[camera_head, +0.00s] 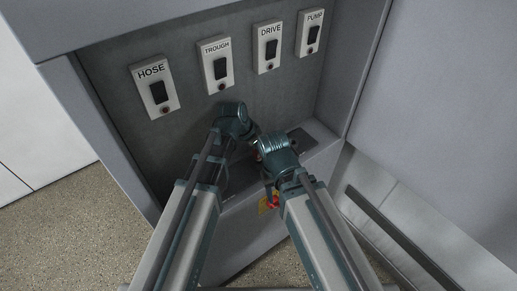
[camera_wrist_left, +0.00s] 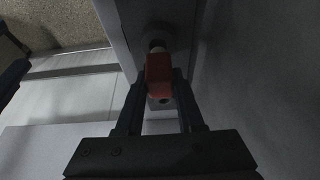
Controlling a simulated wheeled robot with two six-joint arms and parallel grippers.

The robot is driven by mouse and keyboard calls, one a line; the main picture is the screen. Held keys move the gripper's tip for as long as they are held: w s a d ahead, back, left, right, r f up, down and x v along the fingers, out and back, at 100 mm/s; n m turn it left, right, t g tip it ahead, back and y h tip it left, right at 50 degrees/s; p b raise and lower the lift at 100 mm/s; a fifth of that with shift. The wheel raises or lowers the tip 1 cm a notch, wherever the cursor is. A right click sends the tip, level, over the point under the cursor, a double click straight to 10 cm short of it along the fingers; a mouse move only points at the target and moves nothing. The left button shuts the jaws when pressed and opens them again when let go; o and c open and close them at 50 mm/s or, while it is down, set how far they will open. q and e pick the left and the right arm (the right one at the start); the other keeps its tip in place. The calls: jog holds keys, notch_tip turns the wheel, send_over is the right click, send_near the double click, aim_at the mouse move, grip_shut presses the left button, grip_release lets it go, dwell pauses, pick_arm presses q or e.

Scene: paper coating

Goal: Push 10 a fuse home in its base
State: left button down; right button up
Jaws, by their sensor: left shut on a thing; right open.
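In the left wrist view, the two dark fingers of my left gripper (camera_wrist_left: 160,88) are shut on a red block, which I take to be the 10 A fuse (camera_wrist_left: 158,70). A pale round part sits at its far end, close to a grey wall; I cannot tell whether it is seated in a base. In the head view, my left wrist hides the left fingertips and the fuse. My right gripper (camera_head: 270,190) is open, low in front of the cabinet's lower ledge, its fingers small and partly hidden by its wrist.
The grey cabinet's recessed panel bears switches labelled HOSE (camera_head: 155,88), TROUGH (camera_head: 217,65), DRIVE (camera_head: 269,47) and PUMP (camera_head: 310,34). A large grey wall (camera_head: 440,110) stands at right.

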pick_arm(q)
jog(key=shift+f+b, duration=1.5)
jog(key=shift+c, duration=2.2)
grip_release()
jog(key=shift+r, duration=0.1)
jog(key=p+v, duration=1.3)
jog(key=shift+r, duration=0.35)
jog(key=s+a+f+n+g+y+b, duration=0.1)
jog(key=s+f+n+y, duration=0.1)
jog(key=s, duration=0.4)
jog(key=s+a+f+n+g+y+b, duration=0.1)
jog(key=s+f+n+g+y, duration=0.1)
jog(key=s+n, duration=0.3)
jog(key=s+y, duration=0.1)
jog(key=s, duration=0.1)
jog(key=shift+s+b, duration=0.3)
jog(key=shift+b, duration=0.1)
